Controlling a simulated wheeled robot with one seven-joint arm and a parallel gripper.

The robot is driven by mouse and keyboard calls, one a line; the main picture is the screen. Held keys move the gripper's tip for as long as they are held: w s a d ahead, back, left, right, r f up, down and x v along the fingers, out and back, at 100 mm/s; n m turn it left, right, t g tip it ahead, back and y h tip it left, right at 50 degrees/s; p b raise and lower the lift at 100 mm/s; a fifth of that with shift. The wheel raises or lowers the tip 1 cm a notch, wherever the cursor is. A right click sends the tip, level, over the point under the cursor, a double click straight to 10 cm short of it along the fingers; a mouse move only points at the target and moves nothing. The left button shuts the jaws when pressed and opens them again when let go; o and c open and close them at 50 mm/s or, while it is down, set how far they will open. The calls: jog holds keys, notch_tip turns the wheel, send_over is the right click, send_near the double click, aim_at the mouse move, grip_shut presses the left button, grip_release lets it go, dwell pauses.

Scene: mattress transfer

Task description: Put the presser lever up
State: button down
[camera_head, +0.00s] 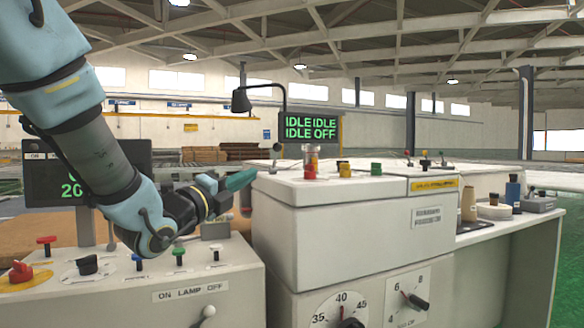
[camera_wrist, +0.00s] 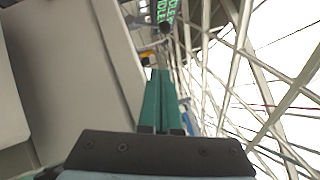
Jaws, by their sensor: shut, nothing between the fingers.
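My gripper (camera_head: 250,175) is shut and empty, its green fingers pointing right beside the upper left edge of the white machine housing (camera_head: 335,235). In the wrist view the closed fingers (camera_wrist: 161,75) point forward along that housing, past a grey lever with a dark knob (camera_wrist: 165,27) that lies apart from the tips. Several small levers show: a thin one (camera_head: 276,155) behind the housing top, a red-knobbed one (camera_head: 407,154) and a black-knobbed one (camera_head: 424,155) at its back right, and a pale-knobbed one (camera_head: 206,314) on the left panel. I cannot tell which is the presser lever.
Red, yellow and green buttons stand on the housing top, with the green one (camera_head: 376,169) rightmost. The left control panel (camera_head: 130,300) carries several coloured knobs under my arm. A status display (camera_head: 310,128) hangs behind. A spool (camera_head: 469,204) and bottle (camera_head: 513,192) stand on the right table.

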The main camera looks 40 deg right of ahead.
jog(key=shift+s+d+r, duration=0.1)
jog(key=shift+s+d, duration=0.05)
jog(key=shift+s, duration=0.15)
jog(key=shift+d, duration=0.1)
jog(key=p, duration=0.4)
send_near(276, 155)
jog(key=s+d, duration=0.2)
jog(key=s+d+r, duration=0.1)
jog(key=s+d, duration=0.1)
jog(key=shift+s+r, duration=0.1)
jog(key=shift+w+d+r+p, duration=0.2)
jog(key=shift+w+d+r, duration=0.05)
jog(key=shift+w, duration=0.25)
jog(key=shift+w+d+r+p, duration=0.15)
jog(key=shift+w+d+r, duration=0.1)
jog(key=shift+w, duration=0.25)
jog(key=shift+w+d+r, duration=0.2)
jog(key=shift+w+d, duration=0.15)
jog(key=shift+w, duration=0.2)
jog(key=shift+r+p, duration=0.15)
jog(key=shift+p, duration=0.15)
